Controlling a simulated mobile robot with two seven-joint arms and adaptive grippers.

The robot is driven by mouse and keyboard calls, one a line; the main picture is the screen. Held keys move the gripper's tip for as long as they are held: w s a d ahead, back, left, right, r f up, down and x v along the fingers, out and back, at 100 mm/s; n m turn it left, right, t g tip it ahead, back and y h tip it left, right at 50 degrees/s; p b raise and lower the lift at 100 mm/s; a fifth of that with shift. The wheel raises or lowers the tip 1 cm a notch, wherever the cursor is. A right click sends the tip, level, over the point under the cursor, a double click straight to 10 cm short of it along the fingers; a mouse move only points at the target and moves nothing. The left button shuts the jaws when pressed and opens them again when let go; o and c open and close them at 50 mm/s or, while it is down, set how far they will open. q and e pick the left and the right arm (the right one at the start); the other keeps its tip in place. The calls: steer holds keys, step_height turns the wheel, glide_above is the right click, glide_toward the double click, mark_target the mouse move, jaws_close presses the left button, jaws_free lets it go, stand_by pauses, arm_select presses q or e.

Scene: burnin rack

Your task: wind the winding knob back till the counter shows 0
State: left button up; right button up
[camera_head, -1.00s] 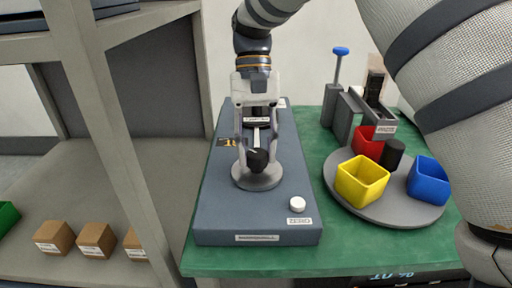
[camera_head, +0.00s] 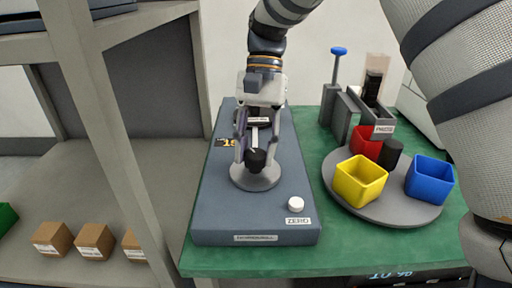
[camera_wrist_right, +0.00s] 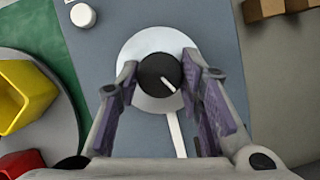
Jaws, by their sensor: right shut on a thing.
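The winding knob (camera_head: 256,160) is black and stands on a round grey disc (camera_head: 255,181) on the blue-grey box (camera_head: 215,215). My right gripper (camera_head: 254,150) reaches down from above and is shut on the knob, a finger on each side. In the right wrist view the knob (camera_wrist_right: 158,72) sits between the fingertips, its white mark pointing to the lower right. The counter (camera_head: 227,142) has yellow digits, partly hidden by the gripper; the full number cannot be read. A white button (camera_head: 296,204) sits by a ZERO label. My left gripper is not in view.
Right of the box on the green table (camera_head: 300,262), a grey turntable (camera_head: 382,212) carries yellow (camera_head: 361,181), blue (camera_head: 429,180) and red (camera_head: 366,143) bins. A press (camera_head: 355,110) with a blue-topped lever stands behind. A shelf post (camera_head: 120,140) rises at left.

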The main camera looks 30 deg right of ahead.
steer(key=o, duration=1.2)
steer(key=shift+c, duration=0.2)
steer(key=v, duration=1.2)
steer(key=shift+s+a, duration=0.1)
